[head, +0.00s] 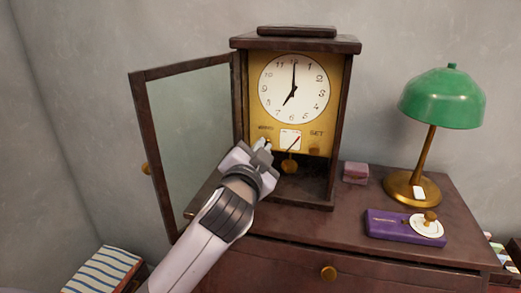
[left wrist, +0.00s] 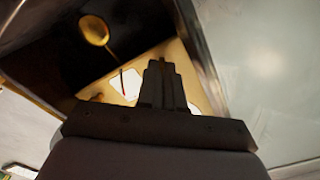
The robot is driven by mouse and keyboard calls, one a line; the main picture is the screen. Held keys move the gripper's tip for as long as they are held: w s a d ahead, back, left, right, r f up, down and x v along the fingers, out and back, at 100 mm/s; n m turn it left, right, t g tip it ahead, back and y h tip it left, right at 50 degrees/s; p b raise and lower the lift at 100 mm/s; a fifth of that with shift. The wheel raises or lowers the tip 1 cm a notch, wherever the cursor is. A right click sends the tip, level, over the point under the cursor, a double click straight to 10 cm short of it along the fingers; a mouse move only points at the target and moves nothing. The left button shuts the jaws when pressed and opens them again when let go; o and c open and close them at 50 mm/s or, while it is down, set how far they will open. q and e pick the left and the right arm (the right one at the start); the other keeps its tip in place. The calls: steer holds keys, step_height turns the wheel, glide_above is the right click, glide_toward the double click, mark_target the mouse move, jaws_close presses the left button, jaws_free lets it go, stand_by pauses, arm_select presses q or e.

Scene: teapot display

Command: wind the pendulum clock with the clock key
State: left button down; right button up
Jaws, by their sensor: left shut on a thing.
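The pendulum clock (head: 343,115) stands upright on the dresser, its glass door (head: 190,130) swung open to the left. Its white dial (head: 294,88) sits on a gold plate, with a small gauge (head: 290,139) and the brass pendulum bob (head: 289,167) below. My left gripper (head: 264,145) is at the plate's lower left, just under a small label. It is shut on the clock key, which is mostly hidden by the fingers. In the left wrist view, the closed fingers (left wrist: 162,68) point at the gold plate near the gauge (left wrist: 125,86); the bob (left wrist: 93,30) hangs upper left.
A green lamp (head: 442,97), a small pink box (head: 356,172) and a purple box (head: 392,227) with a white disc stand right of the clock. The open door is close to my left gripper. The dresser top (head: 300,225) in front of the clock is bare.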

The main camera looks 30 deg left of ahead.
arm_select(q)
steer(key=c, duration=1.3)
jaws_free()
steer(key=shift+b+v, duration=0.65)
steer(key=shift+v, duration=2.9)
